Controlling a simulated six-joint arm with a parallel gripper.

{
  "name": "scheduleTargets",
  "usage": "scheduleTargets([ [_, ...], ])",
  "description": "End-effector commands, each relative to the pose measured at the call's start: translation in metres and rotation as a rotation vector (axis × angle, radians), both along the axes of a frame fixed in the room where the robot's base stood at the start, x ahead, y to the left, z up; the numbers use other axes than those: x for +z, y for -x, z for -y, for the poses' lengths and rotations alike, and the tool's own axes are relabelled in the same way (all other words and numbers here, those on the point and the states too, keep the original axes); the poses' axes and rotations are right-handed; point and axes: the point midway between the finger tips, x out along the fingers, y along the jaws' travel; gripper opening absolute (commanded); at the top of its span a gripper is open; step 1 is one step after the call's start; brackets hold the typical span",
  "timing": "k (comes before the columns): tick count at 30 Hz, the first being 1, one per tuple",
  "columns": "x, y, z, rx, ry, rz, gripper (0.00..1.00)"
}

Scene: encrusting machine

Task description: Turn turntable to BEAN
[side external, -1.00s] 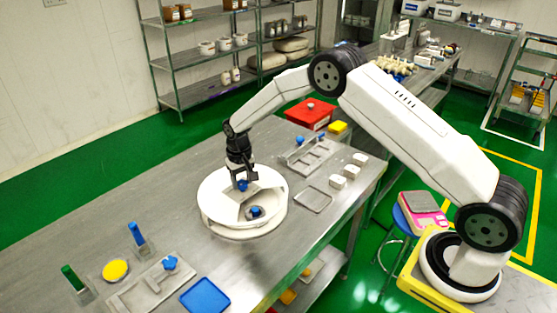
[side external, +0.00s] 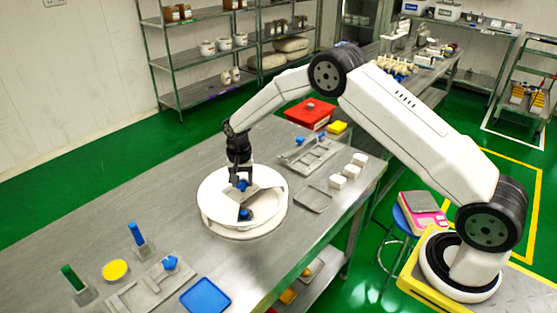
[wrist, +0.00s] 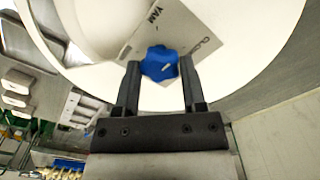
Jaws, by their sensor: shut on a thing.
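The white round turntable (side external: 212,220) stands on the steel table. On its top is a grey plate with a blue star-shaped knob (wrist: 160,64). In the wrist view the plate shows the lettering YAM and a partly hidden word starting CLO; I see no BEAN label. My gripper (wrist: 158,72) points down at the turntable and is shut on the blue knob, one finger on each side. A second blue piece (side external: 246,214) sits inside the turntable's opening, towards the front.
A blue tray (side external: 206,296), a yellow disc (side external: 115,270) and a grey fixture with a blue knob (side external: 170,263) lie on the table's near left. White blocks (side external: 338,182) and a red box (side external: 310,113) stand to the right and behind.

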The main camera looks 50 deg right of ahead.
Motion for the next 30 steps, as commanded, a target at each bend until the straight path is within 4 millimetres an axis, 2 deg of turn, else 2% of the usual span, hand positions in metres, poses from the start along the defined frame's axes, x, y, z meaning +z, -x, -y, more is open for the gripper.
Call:
scheduleTargets([
  [30,0.0011,-0.0006,0.0000,-0.507,0.000,0.001,0.00],
])
